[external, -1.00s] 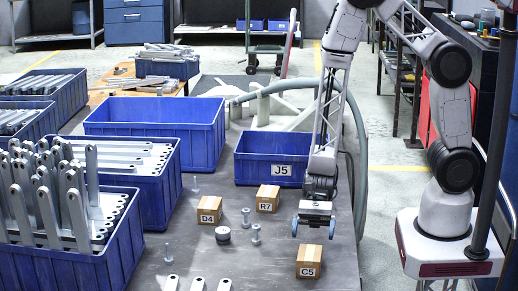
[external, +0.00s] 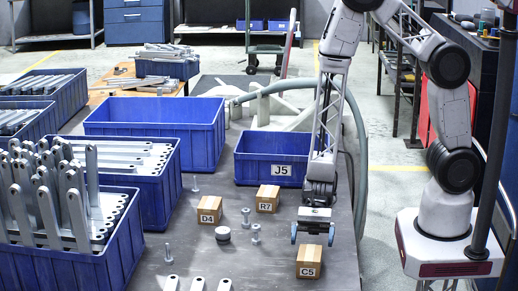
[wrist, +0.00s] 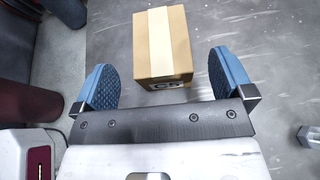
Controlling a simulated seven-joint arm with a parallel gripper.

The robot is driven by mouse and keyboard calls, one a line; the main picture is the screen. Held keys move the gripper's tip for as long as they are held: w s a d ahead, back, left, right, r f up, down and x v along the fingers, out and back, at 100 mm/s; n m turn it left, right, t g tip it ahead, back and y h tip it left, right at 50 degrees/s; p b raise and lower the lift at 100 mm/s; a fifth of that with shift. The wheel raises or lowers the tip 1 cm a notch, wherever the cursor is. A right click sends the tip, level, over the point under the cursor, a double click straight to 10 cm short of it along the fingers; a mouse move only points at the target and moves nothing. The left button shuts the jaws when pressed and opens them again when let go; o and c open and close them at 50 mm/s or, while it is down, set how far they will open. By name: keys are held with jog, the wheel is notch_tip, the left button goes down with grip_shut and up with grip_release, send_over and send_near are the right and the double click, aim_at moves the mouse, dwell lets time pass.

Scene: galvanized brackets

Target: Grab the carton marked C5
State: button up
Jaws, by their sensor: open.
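The carton marked C5 (external: 309,262) is a small brown box standing on the grey table near its front right. My gripper (external: 312,235) is open and empty, just above and behind the carton in the external view. In the wrist view the C5 carton (wrist: 163,45) lies ahead, roughly between the two blue fingertips and beyond them. The blue pads of my gripper (wrist: 162,85) are wide apart and touch nothing.
Cartons D4 (external: 210,210) and R7 (external: 267,199) stand to the left, near loose bolts (external: 256,234) and a round metal piece (external: 222,234). The blue bin J5 (external: 270,158) is behind. Bins of brackets (external: 65,262) fill the left side. The table's right edge is close to the carton.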

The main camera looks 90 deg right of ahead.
aim_at(310, 252)
jog(key=shift+x, duration=2.55)
jog(key=c, duration=1.2)
jog(key=shift+r, duration=0.25)
jog(key=shift+r, duration=1.65)
jog(key=s+d, duration=0.3)
jog(key=s, duration=0.4)
jog(key=s+d+r, duration=0.1)
jog(key=s+d, duration=0.3)
jog(key=s, duration=0.3)
jog(key=shift+d, duration=0.35)
